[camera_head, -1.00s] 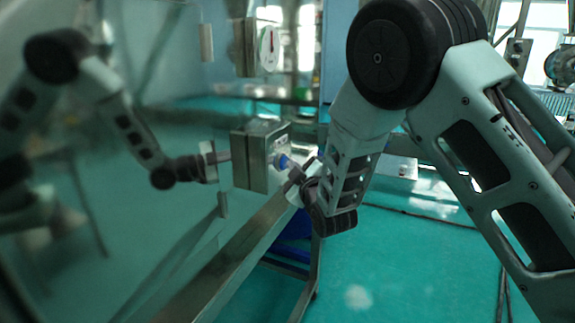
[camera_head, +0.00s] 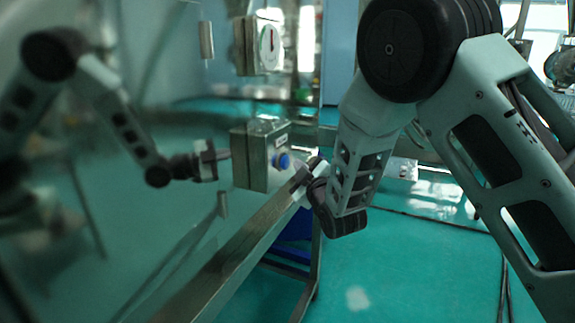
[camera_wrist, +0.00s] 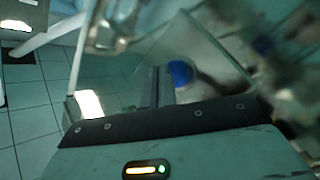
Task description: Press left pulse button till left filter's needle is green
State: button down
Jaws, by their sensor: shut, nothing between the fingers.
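The metal button box (camera_head: 252,158) is mounted on the shiny panel in the head view. A round blue button (camera_head: 283,161) sticks out of its right face. The blue button also shows, blurred, in the wrist view (camera_wrist: 180,73), just right of the fingers. My gripper (camera_head: 297,179) is shut and empty, just below and right of the button, and looks apart from it. A white round gauge (camera_head: 269,46) sits on a metal box above.
A sloping metal rail (camera_head: 232,250) runs below the button box. The shiny panel (camera_head: 90,240) at left mirrors my arm. The green floor (camera_head: 420,280) at right is open, with a dark cable (camera_head: 430,215) on it.

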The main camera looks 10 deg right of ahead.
jog(key=shift+s+d+b, duration=0.4)
jog(key=shift+s+d, duration=0.35)
jog(key=shift+d, duration=0.3)
jog(key=shift+s+d+b, duration=0.35)
jog(key=shift+s+d, duration=0.4)
jog(key=shift+d, duration=0.25)
jog(key=s+a+f+m+g+y, duration=0.1)
jog(key=s+a+f+m+g, duration=0.15)
jog(key=s+a+g, duration=0.5)
jog(key=s+a+f+m+g, duration=0.1)
jog(key=s+a+f+g, duration=0.25)
jog(key=s, duration=0.75)
jog(key=s+d+g+h, duration=0.1)
jog(key=s+d+g, duration=0.1)
jog(key=s, duration=0.9)
jog(key=s+d+g+h, duration=0.1)
jog(key=s+g, duration=0.4)
jog(key=s, duration=0.5)
jog(key=shift+s+d+r+g+h, duration=0.3)
jog(key=shift+s+d+h, duration=0.1)
jog(key=shift+h, duration=0.1)
jog(key=shift+w, duration=0.15)
